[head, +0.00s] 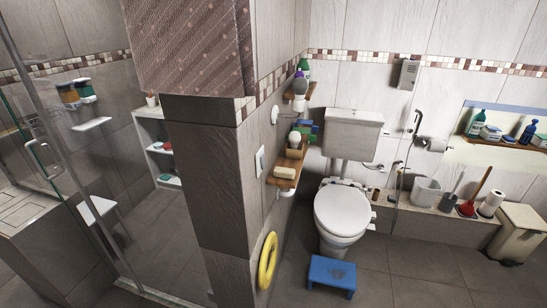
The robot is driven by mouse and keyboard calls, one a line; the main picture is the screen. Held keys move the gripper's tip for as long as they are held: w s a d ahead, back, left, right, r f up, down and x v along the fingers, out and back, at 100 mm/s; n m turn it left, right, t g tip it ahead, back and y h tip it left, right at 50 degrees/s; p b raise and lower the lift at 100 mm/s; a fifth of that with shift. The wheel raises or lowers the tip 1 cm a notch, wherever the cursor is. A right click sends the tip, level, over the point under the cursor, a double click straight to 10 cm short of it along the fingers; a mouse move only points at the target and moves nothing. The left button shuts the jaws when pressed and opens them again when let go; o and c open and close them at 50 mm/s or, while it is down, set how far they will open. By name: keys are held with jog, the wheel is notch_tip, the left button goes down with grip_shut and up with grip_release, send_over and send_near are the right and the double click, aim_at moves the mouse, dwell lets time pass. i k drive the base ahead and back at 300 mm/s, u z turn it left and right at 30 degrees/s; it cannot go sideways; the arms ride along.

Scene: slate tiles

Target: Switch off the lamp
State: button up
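I cannot clearly make out a lamp. A white rounded object (295,139) stands on the lower wooden wall shelf (283,183), and a pale rounded object (300,87) stands on the upper shelf (289,107). Both are too small to tell whether either is a lamp. A white switch-like plate (259,161) is on the side of the tiled wall, left of the lower shelf. Its setting cannot be read. My gripper is not in view.
A white toilet (341,212) stands in the middle with a blue stool (332,275) before it. A wall end (205,180) and shower glass (75,150) fill the left. A bin (516,232) stands right. Dark floor is clear at lower right.

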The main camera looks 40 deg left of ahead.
aim_at(262, 158)
jog(key=u, duration=2.05)
jog(key=k, duration=0.65)
jog(key=u, duration=0.4)
jog(key=i, duration=1.35)
jog(key=z, duration=0.1)
